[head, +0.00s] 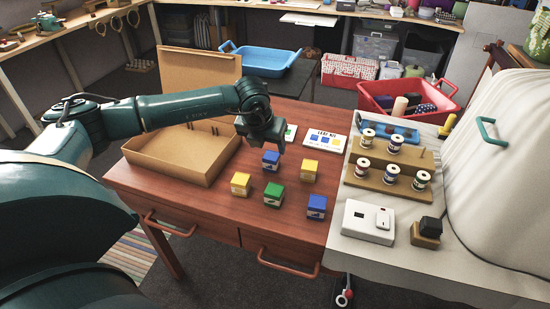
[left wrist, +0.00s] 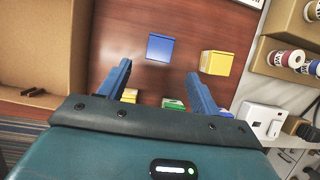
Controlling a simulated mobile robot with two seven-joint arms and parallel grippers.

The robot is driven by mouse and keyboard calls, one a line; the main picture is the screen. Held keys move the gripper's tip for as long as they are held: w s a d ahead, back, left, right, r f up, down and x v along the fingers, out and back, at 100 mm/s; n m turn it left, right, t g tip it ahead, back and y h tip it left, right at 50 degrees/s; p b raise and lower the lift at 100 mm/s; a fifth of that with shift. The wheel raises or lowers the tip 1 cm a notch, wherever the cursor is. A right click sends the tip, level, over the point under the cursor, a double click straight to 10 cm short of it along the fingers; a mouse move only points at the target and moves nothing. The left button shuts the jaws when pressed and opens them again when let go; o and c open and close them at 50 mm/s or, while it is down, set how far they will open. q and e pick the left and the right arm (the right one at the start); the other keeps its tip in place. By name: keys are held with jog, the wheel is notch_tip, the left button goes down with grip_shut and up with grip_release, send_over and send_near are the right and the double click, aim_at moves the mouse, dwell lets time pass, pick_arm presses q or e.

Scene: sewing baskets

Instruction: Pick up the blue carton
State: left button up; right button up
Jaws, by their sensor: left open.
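A blue carton (head: 270,160) stands on the red-brown table, just below my left gripper (head: 268,142) in the head view. In the left wrist view this blue carton (left wrist: 160,47) lies just beyond the fingertips of my left gripper (left wrist: 158,70), in line with the gap between them. The fingers are spread, with nothing between the tips. A second blue carton (head: 316,207) stands nearer the table's front right. My right gripper is not in view.
Yellow cartons (head: 309,170) (head: 240,184) and a green carton (head: 273,194) stand close by. An open cardboard box (head: 165,165) is at left. Spools on a wooden stand (head: 392,165) and a white device (head: 368,222) are at right. White cards (head: 325,141) lie behind the cartons.

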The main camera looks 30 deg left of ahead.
aim_at(271, 156)
pick_arm(q)
jog(key=x, duration=0.4)
jog(key=shift+w+f, duration=0.1)
jog(key=shift+f, duration=0.15)
jog(key=shift+w+x, duration=0.1)
jog(key=shift+x, duration=1.2)
jog(key=shift+w+x, duration=0.15)
jog(key=shift+x, duration=1.2)
jog(key=shift+a+r, duration=0.1)
jog(key=shift+a, duration=0.05)
jog(key=shift+c, duration=0.4)
jog(key=c, duration=1)
